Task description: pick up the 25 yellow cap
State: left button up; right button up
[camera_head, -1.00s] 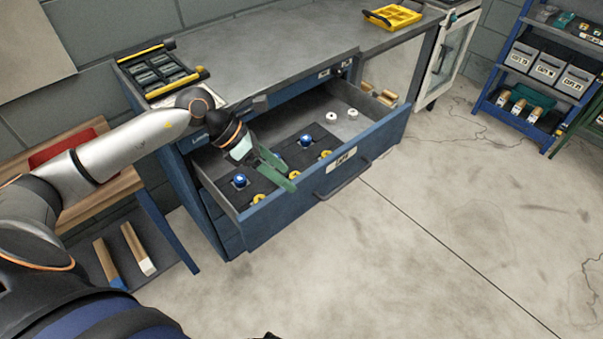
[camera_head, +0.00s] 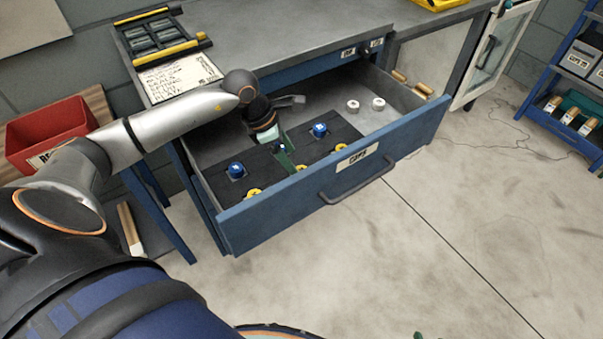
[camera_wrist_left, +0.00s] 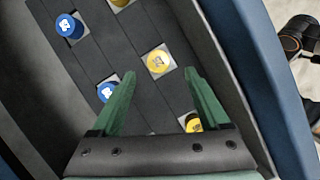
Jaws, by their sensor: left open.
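Several yellow and blue caps sit in a dark insert inside the open drawer. In the head view, yellow caps stand along its front edge: left (camera_head: 255,193), middle (camera_head: 301,168) and right (camera_head: 340,147). My left gripper (camera_head: 287,160) is open and points down over the insert, close to the middle yellow cap. In the left wrist view, a yellow cap (camera_wrist_left: 158,61) shows just beyond and between the open green fingers (camera_wrist_left: 160,76). Its marking is too small to read. Another yellow cap (camera_wrist_left: 193,123) is partly behind the right finger. A green tip, likely my right gripper (camera_head: 418,335), barely shows.
Blue caps (camera_head: 237,170) (camera_wrist_left: 68,26) stand in the insert behind the yellow ones. Two white round pieces (camera_head: 353,105) lie deeper in the drawer. The drawer front (camera_head: 400,150) with its handle (camera_head: 358,180) rises close by. A red bin (camera_head: 50,132) is at left.

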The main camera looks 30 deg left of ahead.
aim_at(300, 167)
pick_arm(q)
jog(key=shift+w+x, duration=0.15)
jog(key=shift+x, duration=1.25)
jog(key=shift+w+x, duration=0.15)
jog(key=shift+x, duration=1.25)
jog(key=shift+d+r, duration=0.1)
jog(key=shift+r, duration=0.05)
jog(key=shift+c, duration=0.4)
grip_shut()
